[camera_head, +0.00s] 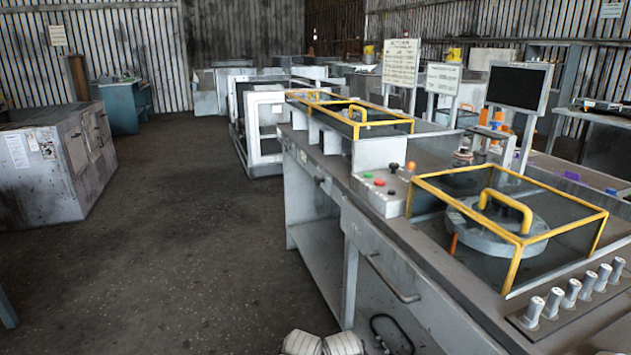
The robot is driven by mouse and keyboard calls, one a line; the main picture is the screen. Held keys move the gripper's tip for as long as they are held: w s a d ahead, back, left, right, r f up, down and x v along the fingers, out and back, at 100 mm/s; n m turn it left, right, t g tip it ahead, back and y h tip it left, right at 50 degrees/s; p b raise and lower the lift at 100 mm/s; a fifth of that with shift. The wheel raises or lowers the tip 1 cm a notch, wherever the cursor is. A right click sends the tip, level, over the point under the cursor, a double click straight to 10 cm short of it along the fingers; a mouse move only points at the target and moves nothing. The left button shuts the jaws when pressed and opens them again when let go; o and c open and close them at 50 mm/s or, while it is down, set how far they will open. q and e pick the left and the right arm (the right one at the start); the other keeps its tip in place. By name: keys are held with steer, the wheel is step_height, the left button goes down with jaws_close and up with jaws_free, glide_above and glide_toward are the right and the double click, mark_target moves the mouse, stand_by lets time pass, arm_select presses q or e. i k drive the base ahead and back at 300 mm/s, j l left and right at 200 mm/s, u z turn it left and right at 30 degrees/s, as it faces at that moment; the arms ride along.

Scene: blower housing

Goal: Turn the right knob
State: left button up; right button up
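No part is plainly marked as the right knob. A row of several upright grey cylindrical knobs (571,293) stands on a dark plate at the bottom right of the workbench (437,287). A sloped control box (377,189) at the middle of the bench carries a green, a red and an orange button, with a black ball knob (393,168) and an orange ball knob (411,166) behind them. I cannot make out either gripper. Two pale rounded parts at the bottom edge are cut off, and I cannot tell what they are.
A yellow-framed guard (510,242) with a yellow handle covers a round grey part on the bench. A second yellow-framed guard (362,126) lies farther back. A drawer handle (391,280) sticks out of the bench front. The floor (200,240) to the left is open, up to a grey cabinet (45,170).

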mark_target(317, 180)
steer(key=i+j, duration=0.35)
steer(key=i, duration=0.15)
steer(key=i+j, duration=0.3)
steer(key=i, duration=0.2)
steer(key=i+j, duration=0.35)
steer(key=i, duration=0.15)
steer(key=k+u, duration=0.05)
